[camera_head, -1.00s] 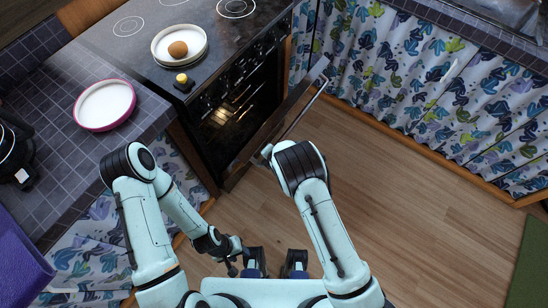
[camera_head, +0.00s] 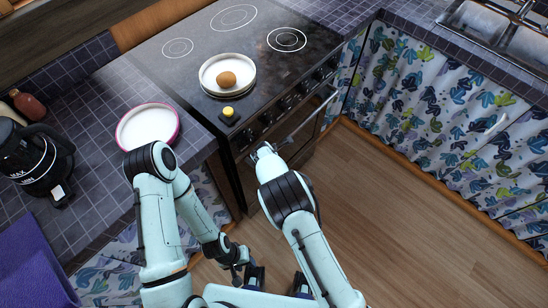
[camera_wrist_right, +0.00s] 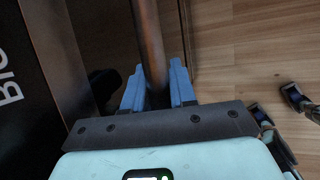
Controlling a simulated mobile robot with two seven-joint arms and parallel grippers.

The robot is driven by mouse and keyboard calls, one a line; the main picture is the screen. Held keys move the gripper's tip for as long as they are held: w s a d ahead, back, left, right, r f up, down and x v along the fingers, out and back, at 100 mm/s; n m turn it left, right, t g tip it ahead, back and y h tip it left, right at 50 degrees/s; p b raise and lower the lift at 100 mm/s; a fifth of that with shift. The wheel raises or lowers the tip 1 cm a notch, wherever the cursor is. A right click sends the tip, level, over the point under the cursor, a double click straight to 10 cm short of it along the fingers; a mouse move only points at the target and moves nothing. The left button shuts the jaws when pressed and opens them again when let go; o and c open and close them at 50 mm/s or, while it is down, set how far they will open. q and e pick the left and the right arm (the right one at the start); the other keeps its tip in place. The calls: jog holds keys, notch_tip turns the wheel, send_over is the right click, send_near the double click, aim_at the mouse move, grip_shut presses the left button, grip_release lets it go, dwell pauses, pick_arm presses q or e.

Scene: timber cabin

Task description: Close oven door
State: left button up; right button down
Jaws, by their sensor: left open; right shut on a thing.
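The black oven (camera_head: 250,125) stands at the upper middle of the head view. Its door (camera_head: 303,148) is close to the oven front; I cannot tell whether a small gap remains. The door's metal handle (camera_head: 312,116) runs along its top edge. My right gripper (camera_wrist_right: 158,92) is shut on this handle, whose bar (camera_wrist_right: 149,40) passes between its blue fingers in the wrist view. In the head view my right arm hides part of the door and the gripper. My left gripper (camera_head: 246,274) is open and empty, low in the head view and apart from the oven.
A pink-rimmed dish (camera_head: 148,127) and kettle (camera_head: 35,155) stand on the left counter. Wooden floor (camera_head: 400,220) is clear right of my arm.

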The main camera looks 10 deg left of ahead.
jog(key=shift+w+a+r, duration=0.15)
jog(key=shift+a, duration=0.1)
jog(key=c, duration=1.2)
grip_release()
jog(key=shift+o, duration=0.9)
jog(key=shift+a, duration=0.1)
jog(key=v, duration=1.3)
jog(key=shift+b, duration=0.35)
